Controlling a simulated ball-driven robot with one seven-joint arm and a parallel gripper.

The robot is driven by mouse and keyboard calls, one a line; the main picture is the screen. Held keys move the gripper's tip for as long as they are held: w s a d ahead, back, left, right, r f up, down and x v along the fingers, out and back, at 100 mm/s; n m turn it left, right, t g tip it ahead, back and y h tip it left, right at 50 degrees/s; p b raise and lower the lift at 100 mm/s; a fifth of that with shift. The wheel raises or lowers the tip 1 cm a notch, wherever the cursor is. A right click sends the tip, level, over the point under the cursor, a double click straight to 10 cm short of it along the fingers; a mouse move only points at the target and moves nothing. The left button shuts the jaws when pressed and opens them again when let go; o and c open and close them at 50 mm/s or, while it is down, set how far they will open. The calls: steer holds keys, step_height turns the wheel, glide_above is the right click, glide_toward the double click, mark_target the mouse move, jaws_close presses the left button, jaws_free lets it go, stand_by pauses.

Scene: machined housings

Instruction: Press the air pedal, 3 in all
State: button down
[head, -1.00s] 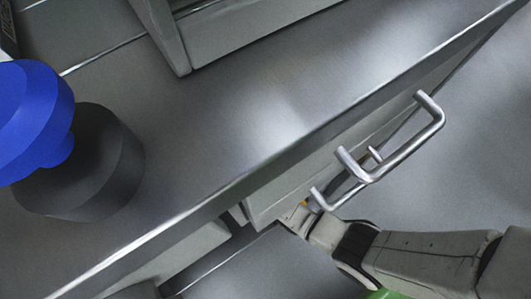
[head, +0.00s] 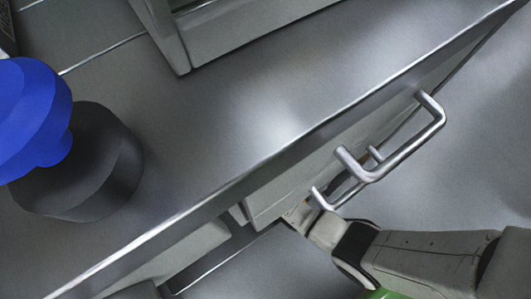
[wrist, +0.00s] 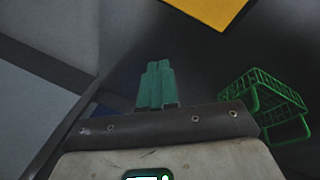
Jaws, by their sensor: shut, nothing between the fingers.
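My gripper (wrist: 158,68) shows in the wrist view with its two green fingers together and nothing between them. A flat yellow surface (wrist: 208,10) shows at the top of that view, ahead of the fingers and apart from them in the picture. I cannot tell whether it belongs to the air pedal; no pedal is clearly visible in either view. In the head view my arm reaches in from the lower right, and its end is low beside the bench front, below the handles. The fingertips are hidden there.
A grey bench top (head: 215,150) fills much of the head view. Metal handles (head: 400,150) stick out from its front close to my arm. A blue knob-like object (head: 35,115) on a dark round base (head: 90,175) stands at left. A green wire basket (wrist: 265,95) is right of my fingers.

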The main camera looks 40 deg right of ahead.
steer(key=shift+w+d+r+n+y+b, duration=0.1)
steer(key=shift+w+r+n+y, duration=0.2)
steer(key=shift+r+n+y, duration=0.35)
steer(key=shift+w+r+n+y+b, duration=0.1)
steer(key=shift+w+r+n+y, duration=0.3)
steer(key=shift+n+y, duration=0.3)
steer(key=shift+w+d+r+n+y+b, duration=0.1)
steer(key=shift+w+r+n+y, duration=0.1)
steer(key=shift+r+n+y, duration=0.5)
steer(key=shift+f, duration=0.1)
steer(key=shift+s+f+b, duration=0.7)
steer(key=shift+f+b, duration=0.05)
steer(key=shift+f, duration=0.55)
steer(key=shift+s+f+b, duration=0.75)
steer(key=shift+f+b, duration=0.05)
steer(key=shift+f, duration=0.5)
steer(key=shift+s+f+b, duration=0.7)
steer(key=shift+f+b, duration=0.05)
steer(key=shift+f, duration=0.55)
steer(key=shift+s+f, duration=0.1)
steer(key=shift+s+f, duration=0.1)
steer(key=shift+f, duration=0.1)
